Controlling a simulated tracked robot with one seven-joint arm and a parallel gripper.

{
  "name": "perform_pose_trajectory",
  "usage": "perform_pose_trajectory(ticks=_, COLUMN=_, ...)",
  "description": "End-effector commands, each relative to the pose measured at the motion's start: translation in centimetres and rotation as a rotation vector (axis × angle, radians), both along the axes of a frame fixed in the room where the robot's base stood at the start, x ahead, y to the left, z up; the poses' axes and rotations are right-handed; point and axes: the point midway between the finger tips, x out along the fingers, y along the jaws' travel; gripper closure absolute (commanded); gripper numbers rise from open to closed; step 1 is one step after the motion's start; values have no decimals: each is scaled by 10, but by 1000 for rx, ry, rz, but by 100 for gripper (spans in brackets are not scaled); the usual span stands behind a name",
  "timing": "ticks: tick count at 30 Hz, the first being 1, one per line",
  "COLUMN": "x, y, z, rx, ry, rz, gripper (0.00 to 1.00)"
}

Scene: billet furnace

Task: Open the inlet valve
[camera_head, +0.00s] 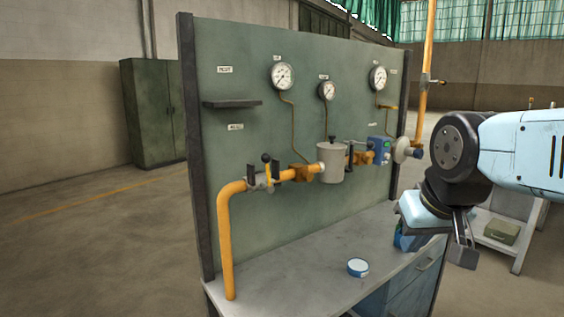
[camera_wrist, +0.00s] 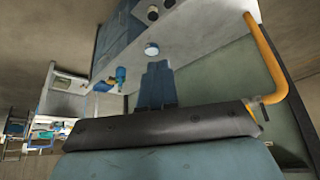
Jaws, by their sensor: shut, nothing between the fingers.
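A valve (camera_head: 263,181) with a black-knobbed lever sits on the yellow gas pipe (camera_head: 227,240), at the left of a green panel, just past the pipe's bend. I take it to be the inlet valve; the labels are too small to read. Dark upright brackets stand on both sides of the lever. My gripper (camera_head: 463,254) is shut and empty, pointing down at the far right, well apart from the valve. In the wrist view my fingers (camera_wrist: 157,70) are together, and the pipe (camera_wrist: 268,58) shows at the right, its valve end partly hidden by my gripper body.
The panel (camera_head: 230,90) carries several gauges, a grey canister (camera_head: 332,163) and a blue box (camera_head: 380,149) along the pipe. A round blue-and-white tin (camera_head: 357,267) lies on the bench (camera_head: 310,262). A low shelf (camera_head: 500,225) stands behind my arm.

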Motion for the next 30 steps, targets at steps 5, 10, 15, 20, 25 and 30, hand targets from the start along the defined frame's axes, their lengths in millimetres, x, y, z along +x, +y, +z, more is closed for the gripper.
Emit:
perform_pose_trajectory(ticks=5, x=0, y=0, z=0, rx=0, ry=-1, rz=0, gripper=100)
perform_pose_trajectory(ticks=10, x=0, y=0, z=0, rx=0, ry=-1, rz=0, gripper=100)
perform_pose_trajectory(ticks=15, x=12, y=-4, z=2, rx=-2, ry=-28, rz=-36, gripper=100)
perform_pose_trajectory(ticks=20, x=61, y=-16, z=11, rx=-3, ry=-151, rz=-171, gripper=100)
perform_pose_trajectory(ticks=25, x=136, y=-29, z=26, rx=56, ry=-364, rz=-308, gripper=100)
perform_pose_trajectory(ticks=30, x=206, y=-28, z=38, rx=202, ry=-556, rz=-365, gripper=100)
